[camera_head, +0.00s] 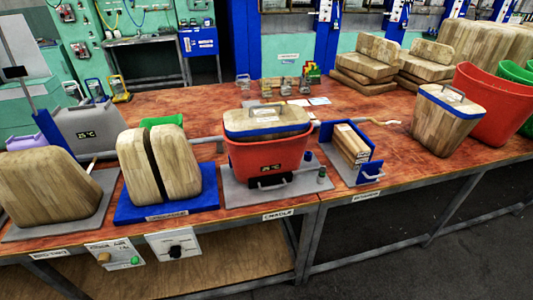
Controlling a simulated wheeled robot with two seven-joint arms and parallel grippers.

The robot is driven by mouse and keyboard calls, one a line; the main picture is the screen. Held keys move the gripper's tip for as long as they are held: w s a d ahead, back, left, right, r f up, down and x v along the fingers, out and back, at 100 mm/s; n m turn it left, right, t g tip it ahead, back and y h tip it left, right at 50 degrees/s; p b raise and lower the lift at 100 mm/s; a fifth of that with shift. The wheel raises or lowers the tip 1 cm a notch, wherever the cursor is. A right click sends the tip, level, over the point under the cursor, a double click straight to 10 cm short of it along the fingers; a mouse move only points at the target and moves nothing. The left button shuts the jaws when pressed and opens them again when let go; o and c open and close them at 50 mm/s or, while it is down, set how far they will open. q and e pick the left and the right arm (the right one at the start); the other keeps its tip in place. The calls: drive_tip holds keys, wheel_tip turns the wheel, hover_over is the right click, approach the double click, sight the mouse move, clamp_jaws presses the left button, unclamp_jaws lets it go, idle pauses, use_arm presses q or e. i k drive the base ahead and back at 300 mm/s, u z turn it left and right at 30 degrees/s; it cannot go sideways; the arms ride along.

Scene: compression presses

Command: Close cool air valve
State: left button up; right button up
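No part is clearly marked as the cool air valve, so I cannot tell which it is. A red tub (266,158) with a temperature display and a wooden, blue-rimmed lid (266,122) stands on a grey plate (240,192). Small dark and green knob-like parts (321,174) sit at the plate's right side. A grey pipe (208,140) runs to the tub from the left. Below the table edge, a white panel (174,246) carries a black knob, and another panel (114,254) carries a wood-coloured knob and a green one. Neither gripper is in view.
Wooden blocks stand on a blue base (140,208) left of the tub, and a large one (45,185) at far left. A blue holder (368,172) with wooden slabs is right of the tub. A lidded wooden bin (440,125) and red bucket (490,105) stand farther right.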

sight(134, 261)
drive_tip(key=u, duration=1.55)
drive_tip(key=k, duration=1.35)
drive_tip(key=u, duration=0.45)
drive_tip(key=i, duration=0.6)
drive_tip(key=u, duration=0.65)
drive_tip(key=i, duration=0.85)
drive_tip(key=z, duration=0.3)
